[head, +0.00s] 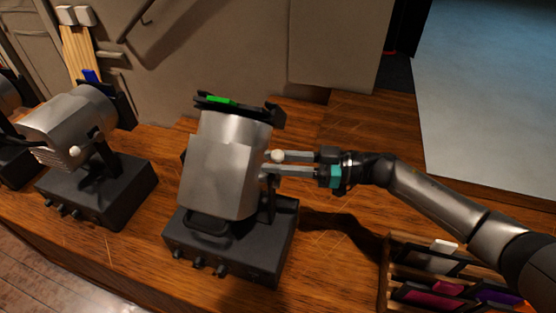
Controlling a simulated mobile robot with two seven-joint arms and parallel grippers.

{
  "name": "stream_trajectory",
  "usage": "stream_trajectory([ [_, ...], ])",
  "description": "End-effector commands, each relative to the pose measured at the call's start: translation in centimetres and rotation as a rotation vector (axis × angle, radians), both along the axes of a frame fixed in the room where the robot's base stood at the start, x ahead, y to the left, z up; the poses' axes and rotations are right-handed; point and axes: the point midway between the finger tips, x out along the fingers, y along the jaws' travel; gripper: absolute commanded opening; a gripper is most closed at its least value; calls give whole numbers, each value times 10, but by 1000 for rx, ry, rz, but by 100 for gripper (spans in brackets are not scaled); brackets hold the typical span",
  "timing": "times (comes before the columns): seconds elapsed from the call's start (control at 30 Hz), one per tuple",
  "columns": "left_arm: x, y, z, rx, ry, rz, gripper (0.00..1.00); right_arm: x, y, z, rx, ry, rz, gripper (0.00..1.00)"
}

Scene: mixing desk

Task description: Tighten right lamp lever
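The right lamp (222,172) is a silver housing on a black base, with a green piece in the frame on top. Its lever shows as a small pale round knob (278,156) on the right side of the housing. My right gripper (268,163) reaches in from the right, with its two fingers at the lever and a gap between them. The knob overlaps the upper finger in the picture; I cannot tell whether they touch. The fingertips are partly hidden beside the housing. My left gripper is not in view.
A second silver lamp (72,126) with its own pale knob stands to the left, and another is cut off at the left edge. A wooden rack (384,275) with coloured pieces is at the lower right. The wooden desk (335,215) is bare between lamp and rack.

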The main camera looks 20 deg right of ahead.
Motion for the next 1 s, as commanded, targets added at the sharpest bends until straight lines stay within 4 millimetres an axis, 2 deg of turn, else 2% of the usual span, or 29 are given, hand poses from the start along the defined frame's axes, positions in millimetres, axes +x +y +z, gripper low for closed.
stream_trajectory([
  [0.03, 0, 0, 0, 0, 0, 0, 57, 0, 0, 0, 0, 0, 0, 24],
  [0.2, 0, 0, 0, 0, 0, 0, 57, 0, 0, 0, 0, 0, 0, 5],
  [0.27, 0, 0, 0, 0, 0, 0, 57, 0, 0, 0, 0, 0, 0, 0],
  [1.0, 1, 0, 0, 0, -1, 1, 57, 1, 0, 7, 10, -11, 1, 0],
])
